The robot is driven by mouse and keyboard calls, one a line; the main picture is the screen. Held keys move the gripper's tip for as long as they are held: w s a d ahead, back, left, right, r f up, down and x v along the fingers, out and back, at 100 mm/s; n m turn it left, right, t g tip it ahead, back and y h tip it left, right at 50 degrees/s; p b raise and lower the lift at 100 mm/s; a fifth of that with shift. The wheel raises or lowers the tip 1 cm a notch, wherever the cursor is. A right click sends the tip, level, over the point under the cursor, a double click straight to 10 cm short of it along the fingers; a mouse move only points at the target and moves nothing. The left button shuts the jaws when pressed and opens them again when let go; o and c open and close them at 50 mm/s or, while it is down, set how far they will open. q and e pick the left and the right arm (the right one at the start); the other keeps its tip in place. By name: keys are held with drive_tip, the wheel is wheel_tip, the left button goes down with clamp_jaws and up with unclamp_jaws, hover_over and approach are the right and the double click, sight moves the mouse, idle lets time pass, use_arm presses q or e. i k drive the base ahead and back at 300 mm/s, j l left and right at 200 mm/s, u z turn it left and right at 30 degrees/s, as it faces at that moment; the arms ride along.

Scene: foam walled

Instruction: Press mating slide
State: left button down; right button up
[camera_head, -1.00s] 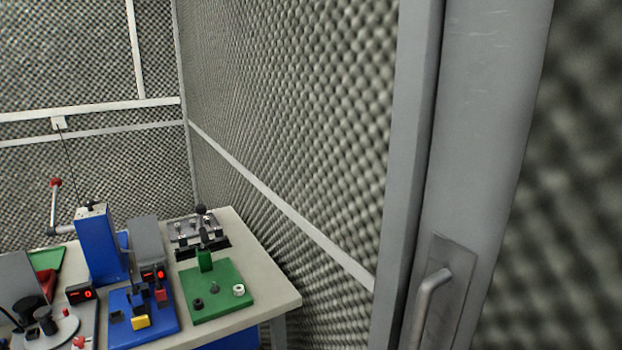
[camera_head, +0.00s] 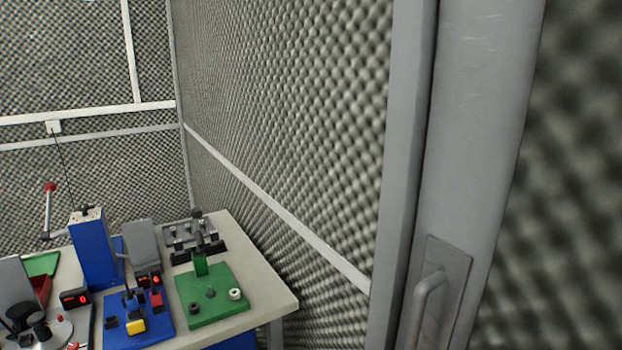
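A workbench (camera_head: 258,285) stands at the lower left with several devices on it. A blue press-like column (camera_head: 93,252) with a red-knobbed lever (camera_head: 48,200) stands at its back. A green plate (camera_head: 215,315) holds a green post, a dark ring and a white ring. Behind it is a grey metal fixture with a black knob (camera_head: 196,213). I cannot tell which piece is the mating slide. Neither of my grippers is in view.
A grey door frame (camera_head: 400,180) and a grey door with a handle (camera_head: 428,300) fill the right. Foam-covered walls (camera_head: 290,120) with white rails close in behind the bench. Small red-digit displays (camera_head: 75,299) sit on the bench. The bench's front right corner is bare.

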sight(135, 317)
drive_tip(key=l+u, duration=0.1)
drive_tip(key=u, duration=0.25)
drive_tip(key=l+u, duration=0.1)
drive_tip(key=u, duration=0.25)
drive_tip(key=l+u, duration=0.1)
drive_tip(key=u, duration=0.25)
